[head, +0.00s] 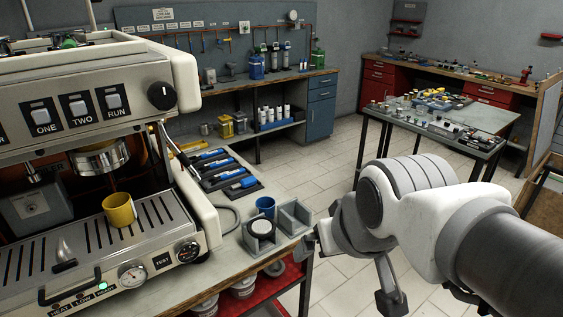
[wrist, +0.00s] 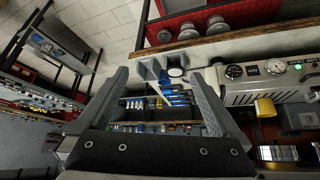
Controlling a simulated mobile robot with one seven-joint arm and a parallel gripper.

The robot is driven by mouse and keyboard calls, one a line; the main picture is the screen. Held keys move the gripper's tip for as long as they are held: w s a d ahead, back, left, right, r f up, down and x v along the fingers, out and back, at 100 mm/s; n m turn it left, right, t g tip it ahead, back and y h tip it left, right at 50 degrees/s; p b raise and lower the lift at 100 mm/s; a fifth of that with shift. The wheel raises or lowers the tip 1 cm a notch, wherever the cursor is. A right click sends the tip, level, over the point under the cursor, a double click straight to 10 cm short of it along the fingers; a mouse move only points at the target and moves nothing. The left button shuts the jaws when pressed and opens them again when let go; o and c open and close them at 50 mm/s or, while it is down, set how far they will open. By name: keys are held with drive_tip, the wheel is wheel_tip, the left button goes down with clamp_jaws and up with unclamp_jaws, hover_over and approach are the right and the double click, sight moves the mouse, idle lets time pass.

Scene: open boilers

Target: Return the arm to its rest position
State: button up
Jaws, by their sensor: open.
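My arm (head: 405,205) reaches in from the right of the head view, bent in front of the bench's right end. My gripper (wrist: 158,72) shows clearly in the wrist view, with its two grey fingers spread wide apart. Nothing is held between them. In the head view the fingers are mostly hidden by the arm, near the bench corner. The yellow cup (head: 119,210) stands on the machine's drip grate, apart from the gripper; it also shows at the right of the wrist view (wrist: 265,107).
The espresso machine (head: 95,95) fills the left. On the bench end are a grey holder (head: 261,243), a blue cup (head: 266,206) and blue-handled tools (head: 228,170). A table (head: 455,135) with small parts stands behind my arm. Tiled floor (head: 310,160) lies open between.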

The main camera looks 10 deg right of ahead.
drive_tip(key=shift+m+g+h, duration=0.3)
drive_tip(key=shift+m+g, duration=0.2)
drive_tip(key=s, duration=0.1)
drive_tip(key=s+d, duration=0.2)
drive_tip(key=s, duration=0.1)
drive_tip(key=shift+f, duration=0.2)
drive_tip(key=shift+c, duration=0.2)
